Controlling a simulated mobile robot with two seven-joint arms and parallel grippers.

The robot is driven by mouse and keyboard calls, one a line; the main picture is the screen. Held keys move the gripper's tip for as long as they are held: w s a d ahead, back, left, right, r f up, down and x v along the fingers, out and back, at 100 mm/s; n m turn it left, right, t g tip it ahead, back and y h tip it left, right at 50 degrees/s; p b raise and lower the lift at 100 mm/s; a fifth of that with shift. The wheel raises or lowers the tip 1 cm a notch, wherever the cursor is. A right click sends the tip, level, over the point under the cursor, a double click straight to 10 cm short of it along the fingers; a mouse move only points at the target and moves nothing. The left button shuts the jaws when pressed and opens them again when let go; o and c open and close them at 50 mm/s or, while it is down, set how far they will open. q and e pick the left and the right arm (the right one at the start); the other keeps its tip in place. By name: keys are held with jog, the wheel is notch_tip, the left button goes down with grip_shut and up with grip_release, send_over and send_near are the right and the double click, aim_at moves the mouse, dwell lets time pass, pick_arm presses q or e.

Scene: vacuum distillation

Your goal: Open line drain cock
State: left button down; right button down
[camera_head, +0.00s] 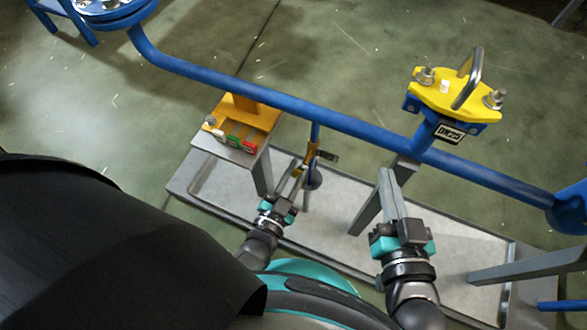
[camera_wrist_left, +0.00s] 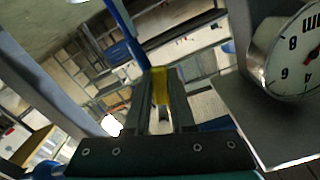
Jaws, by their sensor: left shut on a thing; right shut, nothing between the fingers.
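The drain cock (camera_head: 312,154) is a small yellow-orange valve on a thin blue pipe that drops from the large blue line. Its yellow part also shows between my fingertips in the left wrist view (camera_wrist_left: 160,76). My left gripper (camera_head: 299,178) reaches up to the cock and is shut on a small part of it, apparently its handle; the fingers hide most of that part. In the left wrist view my left gripper (camera_wrist_left: 161,100) has its fingers on both sides of a narrow grey piece. My right gripper (camera_head: 387,180) is shut and empty, to the right of the cock and below the blue line.
A large blue pipe (camera_head: 265,99) crosses above the cock. A yellow clamp flange (camera_head: 455,99) with a metal handle and bolts stands on it at right. A grey stand (camera_head: 233,150) carries small coloured tags. A grey tray (camera_head: 340,235) lies below. A round gauge (camera_wrist_left: 288,50) is close at right.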

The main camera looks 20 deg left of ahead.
pick_arm(q)
jog(key=shift+d, duration=0.1)
dwell(0.4)
jog(key=c, duration=0.8)
grip_release()
jog(key=shift+o, duration=0.2)
jog(key=shift+s, duration=0.15)
pick_arm(e)
jog(key=shift+s, duration=0.15)
